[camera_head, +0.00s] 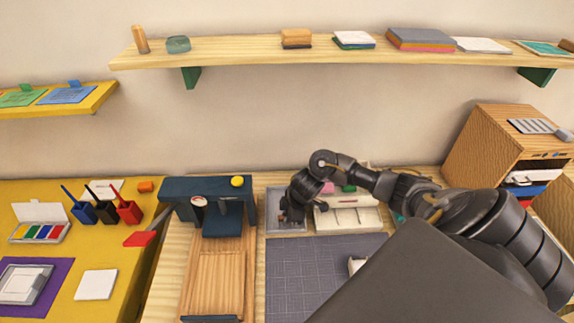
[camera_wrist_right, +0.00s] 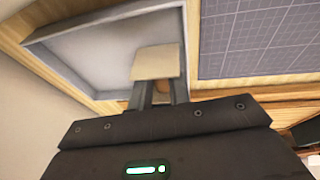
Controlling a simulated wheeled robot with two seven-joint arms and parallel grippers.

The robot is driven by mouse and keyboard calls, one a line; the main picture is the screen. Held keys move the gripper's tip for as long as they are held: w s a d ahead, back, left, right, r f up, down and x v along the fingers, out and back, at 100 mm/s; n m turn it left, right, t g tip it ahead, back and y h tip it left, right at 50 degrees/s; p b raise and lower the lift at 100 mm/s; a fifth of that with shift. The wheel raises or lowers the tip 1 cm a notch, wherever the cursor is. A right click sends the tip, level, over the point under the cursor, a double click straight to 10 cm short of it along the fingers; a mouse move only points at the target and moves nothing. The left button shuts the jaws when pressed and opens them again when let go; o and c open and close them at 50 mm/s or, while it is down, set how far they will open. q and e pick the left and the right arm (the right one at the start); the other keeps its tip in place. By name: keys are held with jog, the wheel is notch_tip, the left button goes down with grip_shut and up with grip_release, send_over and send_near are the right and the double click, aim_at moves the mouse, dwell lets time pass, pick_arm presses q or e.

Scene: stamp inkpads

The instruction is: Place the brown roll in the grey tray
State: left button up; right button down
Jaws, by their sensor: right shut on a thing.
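The grey tray (camera_head: 273,227) lies on the wooden table, right of the dark blue press. In the right wrist view its floor (camera_wrist_right: 90,55) and raised rim fill the upper left. My right gripper (camera_head: 288,214) is low over the tray. In the wrist view its fingers (camera_wrist_right: 160,93) are shut on a tan-brown piece, which I take for the brown roll (camera_wrist_right: 157,63). A pale tan face shows beyond the fingertips, over the tray's near corner, with a browner part between them. I cannot tell whether it touches the tray. My left gripper is out of view.
A dark blue press (camera_head: 206,187) with a wooden bed stands left of the tray. A white box (camera_head: 348,219) with pink and green items stands right. A grid mat (camera_head: 310,275) lies in front, mostly clear. My right arm hides part of the table.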

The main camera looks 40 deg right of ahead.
jog(key=shift+f, duration=0.1)
jog(key=c, duration=1.3)
grip_release()
jog(key=shift+r, duration=0.2)
jog(key=shift+p+v, duration=0.65)
jog(key=shift+v, duration=5.3)
jog(key=shift+d+f, duration=0.1)
